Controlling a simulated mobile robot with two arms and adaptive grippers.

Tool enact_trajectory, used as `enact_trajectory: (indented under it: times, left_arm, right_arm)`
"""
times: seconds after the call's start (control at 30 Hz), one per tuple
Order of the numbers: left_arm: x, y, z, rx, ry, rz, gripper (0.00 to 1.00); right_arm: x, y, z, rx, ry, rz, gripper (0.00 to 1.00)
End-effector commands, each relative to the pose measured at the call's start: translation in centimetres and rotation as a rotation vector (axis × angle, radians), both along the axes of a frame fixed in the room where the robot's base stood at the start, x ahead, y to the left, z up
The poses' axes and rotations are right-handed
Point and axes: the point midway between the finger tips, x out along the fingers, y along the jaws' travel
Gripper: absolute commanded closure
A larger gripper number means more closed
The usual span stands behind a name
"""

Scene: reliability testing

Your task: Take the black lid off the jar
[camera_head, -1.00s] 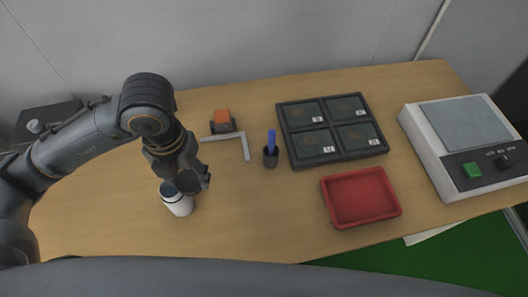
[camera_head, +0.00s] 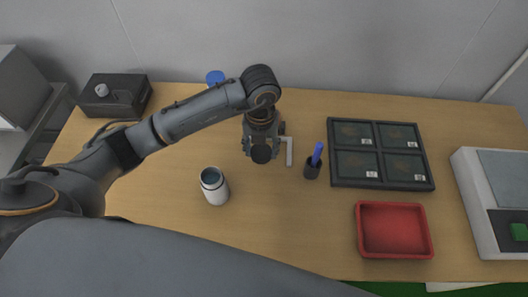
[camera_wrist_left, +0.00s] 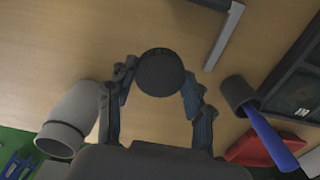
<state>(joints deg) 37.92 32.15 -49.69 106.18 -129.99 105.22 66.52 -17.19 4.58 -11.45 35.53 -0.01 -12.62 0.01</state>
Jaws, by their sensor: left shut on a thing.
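The white jar (camera_head: 215,190) stands upright on the table, its top open with a dark inside showing. In the left wrist view the jar (camera_wrist_left: 70,118) is at the lower left. My left gripper (camera_head: 263,142) is shut on the round black lid (camera_head: 262,154), to the right of the jar and apart from it. In the left wrist view the lid (camera_wrist_left: 160,72) sits between the two fingertips. Its height above the table is hard to tell. My right gripper is not in view.
A black four-part tray (camera_head: 333,160), red tray (camera_head: 396,256) and white scale (camera_head: 470,190) stand to the right. Bare table (camera_head: 270,225) lies around the jar.

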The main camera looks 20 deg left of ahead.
Motion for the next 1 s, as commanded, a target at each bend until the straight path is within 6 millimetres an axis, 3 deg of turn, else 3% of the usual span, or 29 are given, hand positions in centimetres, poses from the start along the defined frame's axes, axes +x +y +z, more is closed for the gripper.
enact_trajectory:
  times: [0.27,0.47,0.83,0.87,0.93,1.0]
  left_arm:
    - [1.2,-0.3,-1.7,0.0,0.001,-0.001,0.86]
    - [1.1,-0.2,-4.4,-0.001,0.002,-0.001,0.86]
    - [1.2,-0.2,-4.9,-0.002,-0.001,-0.001,0.86]
    - [1.2,-0.2,-4.8,-0.002,-0.001,-0.001,0.42]
    - [1.2,-0.2,-4.7,-0.002,-0.001,-0.001,0.28]
    - [1.2,-0.2,-4.7,-0.002,-0.001,-0.001,0.26]
  right_arm:
    - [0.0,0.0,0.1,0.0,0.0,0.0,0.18]
    - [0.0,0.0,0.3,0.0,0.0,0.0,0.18]
    - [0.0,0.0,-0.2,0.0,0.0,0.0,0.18]
    - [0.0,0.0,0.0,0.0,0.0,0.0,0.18]
    - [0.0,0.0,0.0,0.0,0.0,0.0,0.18]
    - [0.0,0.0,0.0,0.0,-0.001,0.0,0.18]
